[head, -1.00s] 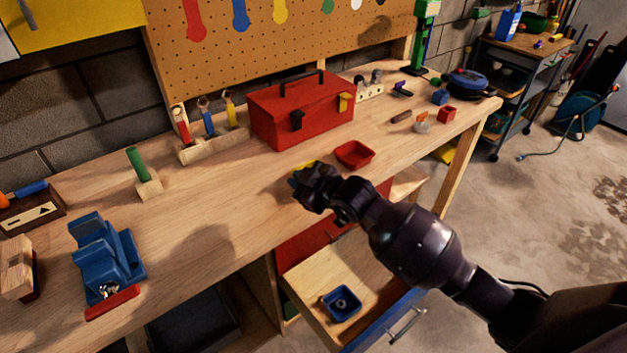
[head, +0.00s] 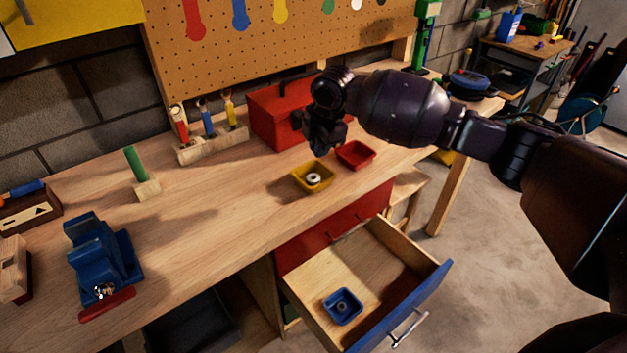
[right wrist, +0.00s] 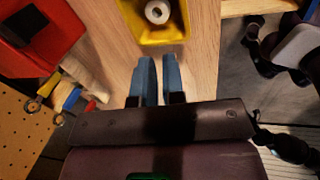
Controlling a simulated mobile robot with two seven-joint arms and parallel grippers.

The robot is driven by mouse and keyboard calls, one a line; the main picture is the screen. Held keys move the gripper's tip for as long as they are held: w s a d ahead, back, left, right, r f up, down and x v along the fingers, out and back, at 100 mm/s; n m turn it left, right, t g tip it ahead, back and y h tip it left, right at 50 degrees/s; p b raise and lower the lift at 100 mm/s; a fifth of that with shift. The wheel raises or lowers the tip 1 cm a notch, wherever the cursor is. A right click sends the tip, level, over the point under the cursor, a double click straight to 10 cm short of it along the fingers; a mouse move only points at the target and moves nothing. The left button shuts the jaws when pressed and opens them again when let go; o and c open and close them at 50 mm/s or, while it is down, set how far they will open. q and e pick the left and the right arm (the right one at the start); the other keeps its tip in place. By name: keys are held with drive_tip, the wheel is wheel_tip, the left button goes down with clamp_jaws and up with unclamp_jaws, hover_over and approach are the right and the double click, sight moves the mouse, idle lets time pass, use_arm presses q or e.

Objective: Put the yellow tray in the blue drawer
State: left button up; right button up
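The yellow tray (head: 299,183) sits on the workbench near its front edge, with a pale ring-shaped piece (head: 314,179) in it. The tray also shows at the top of the right wrist view (right wrist: 182,32). The blue drawer (head: 437,284) is pulled out below the bench top, right of and below the tray. My right gripper (head: 320,150) is above and behind the yellow tray, pointing down. In the right wrist view its blue fingers (right wrist: 160,80) stand slightly apart with nothing between them, short of the tray. My left gripper is not in view.
A small blue tray (head: 331,314) lies in the drawer; the drawer floor around it is bare. A red tray (head: 368,155) sits right of the yellow one. A red toolbox (head: 270,118) stands behind.

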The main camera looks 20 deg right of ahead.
sight(324, 182)
drive_tip(key=shift+n+g, duration=0.6)
drive_tip(key=f, duration=0.7)
drive_tip(key=d+f, duration=0.1)
drive_tip(key=f, duration=0.3)
drive_tip(key=shift+s+f, duration=0.2)
clamp_jaws()
drive_tip(key=shift+r, duration=0.1)
wheel_tip(324, 182, up, 20)
